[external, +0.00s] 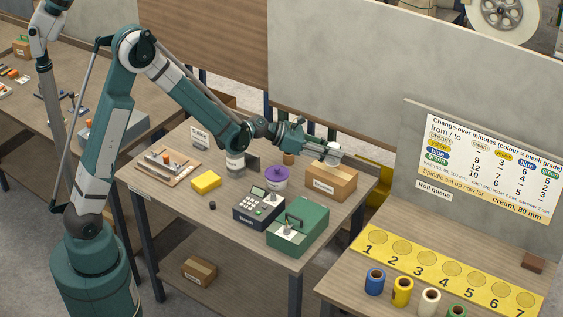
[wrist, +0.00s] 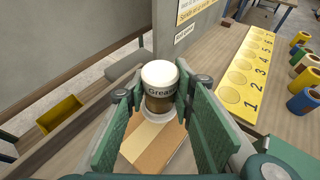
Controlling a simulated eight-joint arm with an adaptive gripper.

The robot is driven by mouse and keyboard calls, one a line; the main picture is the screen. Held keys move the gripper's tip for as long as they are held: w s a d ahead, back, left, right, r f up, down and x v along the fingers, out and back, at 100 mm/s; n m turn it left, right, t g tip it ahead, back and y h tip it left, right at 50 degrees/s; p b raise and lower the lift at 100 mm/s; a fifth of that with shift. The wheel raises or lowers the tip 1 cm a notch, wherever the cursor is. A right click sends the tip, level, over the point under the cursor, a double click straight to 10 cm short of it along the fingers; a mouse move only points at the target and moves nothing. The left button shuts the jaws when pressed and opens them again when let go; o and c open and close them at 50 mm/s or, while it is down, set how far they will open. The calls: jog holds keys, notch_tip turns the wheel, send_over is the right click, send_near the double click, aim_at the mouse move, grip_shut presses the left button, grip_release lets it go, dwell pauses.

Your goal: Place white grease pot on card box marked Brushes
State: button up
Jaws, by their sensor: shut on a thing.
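The grease pot (wrist: 160,75) has a rounded white top and a brown band with part of the word "Grease" in the wrist view. My gripper (wrist: 160,97) is shut on it, one green finger on each side. The pot looks upright. The card box (wrist: 142,149) shows below the pot; it is also in the external view (external: 331,184), with a white label too small to read surely. In the external view my gripper (external: 334,155) is over this box. The pot is mostly hidden there by the fingers. I cannot tell if its base touches the box.
A purple tub (external: 277,179), a dark keypad device (external: 258,206) and a green case (external: 299,228) stand left of and in front of the box. A yellow block (external: 206,182) and a wooden tray (external: 164,166) lie farther left. A grey panel (external: 335,60) stands behind.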

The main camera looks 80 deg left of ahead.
jog(key=shift+f+b, duration=0.3)
jog(key=shift+f, duration=1.5)
jog(key=shift+f, duration=0.1)
jog(key=o, duration=0.9)
jog(key=shift+s+r, duration=0.1)
jog(key=shift+r, duration=0.1)
jog(key=p+v, duration=0.1)
jog(key=v, duration=1)
jog(key=shift+s+a, duration=0.15)
jog(key=shift+s, duration=0.2)
jog(key=shift+r, duration=0.1)
